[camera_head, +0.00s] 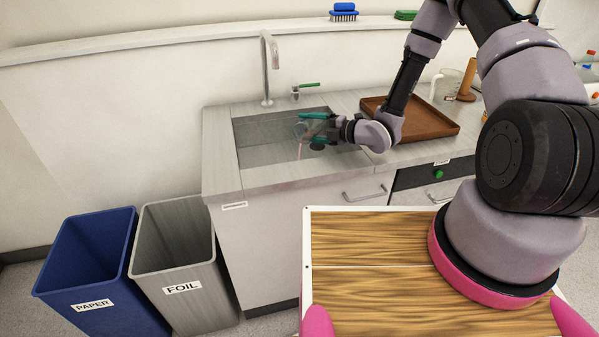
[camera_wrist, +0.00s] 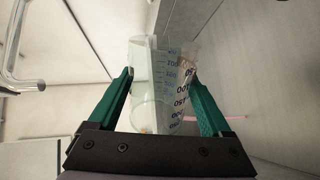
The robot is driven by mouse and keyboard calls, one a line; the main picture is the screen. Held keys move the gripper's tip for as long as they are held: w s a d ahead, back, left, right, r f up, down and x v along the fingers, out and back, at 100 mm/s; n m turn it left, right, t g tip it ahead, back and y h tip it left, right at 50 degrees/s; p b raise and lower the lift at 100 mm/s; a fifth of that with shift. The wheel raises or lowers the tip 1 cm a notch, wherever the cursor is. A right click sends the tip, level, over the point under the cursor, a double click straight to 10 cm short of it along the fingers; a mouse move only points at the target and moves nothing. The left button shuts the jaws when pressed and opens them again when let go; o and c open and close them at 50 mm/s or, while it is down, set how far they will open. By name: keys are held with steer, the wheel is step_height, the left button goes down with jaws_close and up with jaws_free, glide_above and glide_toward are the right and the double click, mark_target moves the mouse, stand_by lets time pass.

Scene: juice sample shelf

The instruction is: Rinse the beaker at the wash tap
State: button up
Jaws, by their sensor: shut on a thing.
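A clear beaker with blue graduation marks (camera_wrist: 160,85) sits between the green fingers of my gripper (camera_wrist: 160,98) in the wrist view. My gripper (camera_head: 312,130) is shut on it. In the head view the beaker (camera_head: 301,129) is small and partly hidden, tilted, over the grey sink basin (camera_head: 255,150). A thin pinkish streak (camera_head: 299,151) shows below it. It also shows beside the right finger in the wrist view (camera_wrist: 232,117). The wash tap (camera_head: 267,70) arches up behind the basin, left of my gripper. I see no water stream from the tap.
A green-handled valve (camera_head: 305,87) stands behind the basin. A brown tray (camera_head: 434,123) and a clear jug (camera_head: 447,84) are on the counter to the right. A blue PAPER bin (camera_head: 92,280) and a grey FOIL bin (camera_head: 181,262) stand on the floor at left.

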steer(key=shift+s+f+n, duration=0.15)
steer(key=shift+n, duration=0.25)
stand_by(0.3)
